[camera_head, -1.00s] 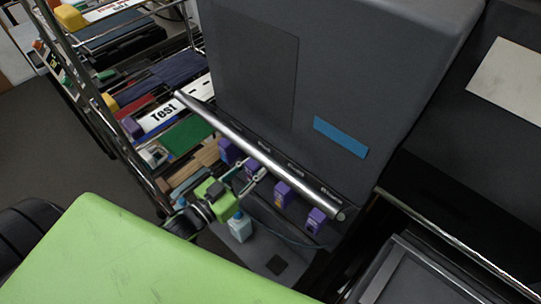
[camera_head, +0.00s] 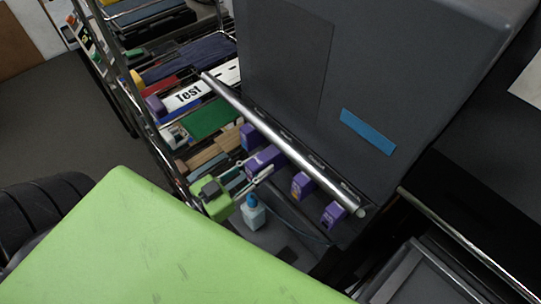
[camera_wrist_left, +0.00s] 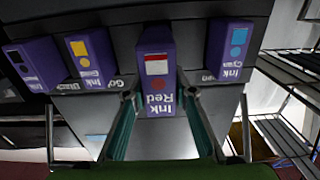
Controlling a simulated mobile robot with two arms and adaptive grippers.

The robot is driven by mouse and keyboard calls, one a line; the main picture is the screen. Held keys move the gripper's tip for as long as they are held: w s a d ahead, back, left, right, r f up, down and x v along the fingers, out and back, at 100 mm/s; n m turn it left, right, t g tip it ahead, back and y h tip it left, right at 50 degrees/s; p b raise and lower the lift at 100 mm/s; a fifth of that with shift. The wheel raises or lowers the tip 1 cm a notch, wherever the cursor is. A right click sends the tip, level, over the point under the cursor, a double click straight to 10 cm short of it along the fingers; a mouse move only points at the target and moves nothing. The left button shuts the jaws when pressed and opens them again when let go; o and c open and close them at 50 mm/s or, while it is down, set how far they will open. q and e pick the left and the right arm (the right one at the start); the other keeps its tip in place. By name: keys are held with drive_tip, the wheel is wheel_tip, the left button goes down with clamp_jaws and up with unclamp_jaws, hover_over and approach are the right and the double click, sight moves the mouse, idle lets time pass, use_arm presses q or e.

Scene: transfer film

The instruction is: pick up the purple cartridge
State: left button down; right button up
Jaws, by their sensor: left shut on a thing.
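The purple cartridge in my grip is marked "Ink Red" and has a red and white patch; it shows large in the left wrist view (camera_wrist_left: 159,72) and in the head view (camera_head: 265,160). My left gripper (camera_wrist_left: 160,98) is shut on its sides near the front end; it also shows in the head view (camera_head: 258,174). The cartridge sticks out farther from the grey machine than its neighbours. Its rear end is hidden, so I cannot tell whether it is clear of the slot. My right gripper is not in view.
Other purple cartridges stand in the row: Ink Cyan (camera_wrist_left: 232,50), one with a yellow patch (camera_wrist_left: 86,55) and one with a dark patch (camera_wrist_left: 36,64). A metal bar (camera_head: 285,145) runs above them. A small bottle (camera_head: 253,213) stands below; a wire shelf (camera_head: 160,130) is at left.

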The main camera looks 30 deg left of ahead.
use_arm(q)
drive_tip(key=b+v, duration=0.1)
drive_tip(key=v, duration=1)
drive_tip(key=shift+s+a, duration=0.15)
drive_tip(key=shift+s, duration=0.2)
drive_tip(key=shift+s+r, duration=0.1)
